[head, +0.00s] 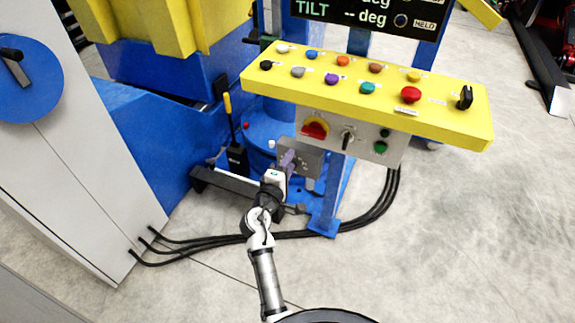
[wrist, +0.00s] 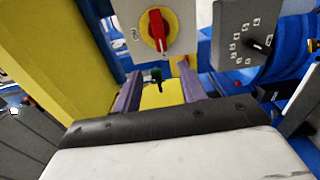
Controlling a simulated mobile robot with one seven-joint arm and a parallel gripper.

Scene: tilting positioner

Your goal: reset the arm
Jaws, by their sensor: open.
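My arm (head: 265,270) reaches up from the bottom of the head view, bent at the joints, in front of the control stand. My gripper (head: 289,160) is at its end, beside a grey box (head: 300,155) under the yellow console. In the wrist view my gripper (wrist: 160,88) shows two purple fingers spread apart, with nothing between them. Beyond the fingers are a red rotary switch (wrist: 157,29) on a yellow plate and a grey box with a black knob (wrist: 262,44). I cannot tell whether a finger touches anything.
The yellow button console (head: 440,115) stands above and right of my gripper, with the tilt display (head: 370,15) behind. The blue machine (head: 150,135) and grey cabinet (head: 85,150) are at left. Black cables (head: 350,222) cross the floor. Floor at right (head: 480,240) is clear.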

